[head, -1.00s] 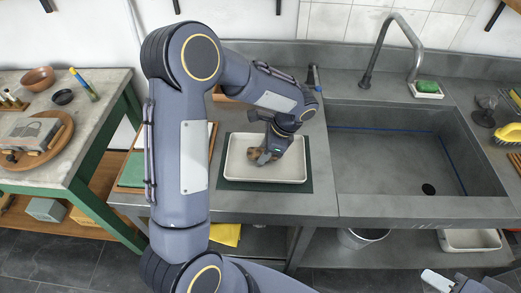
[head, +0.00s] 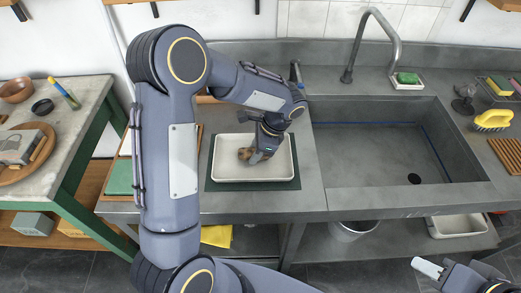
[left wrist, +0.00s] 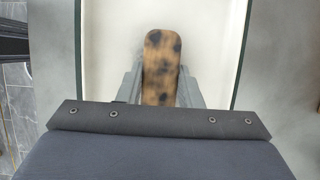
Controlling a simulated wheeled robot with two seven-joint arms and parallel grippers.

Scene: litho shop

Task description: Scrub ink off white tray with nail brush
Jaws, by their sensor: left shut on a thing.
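The white tray (head: 225,172) lies on a dark green mat (head: 290,185) on the grey counter left of the sink. My left gripper (head: 252,154) is over the tray, shut on the nail brush (head: 244,153). In the left wrist view the brush (left wrist: 161,65) shows a tan wooden back with dark blotches, lying between the two fingers. Its bristles are hidden beneath it, so I cannot tell whether they touch the tray. No ink shows clearly on the visible tray floor (left wrist: 110,50). My right gripper (head: 428,268) is low at the right, in front of the counter, its opening unclear.
The sink (head: 390,155) with its tall faucet (head: 375,40) is right of the tray. A green soap bar (head: 407,78) sits behind it, and a yellow brush (head: 492,120) at its right. A side table (head: 85,110) with bowls stands left. A bucket (head: 352,230) is below.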

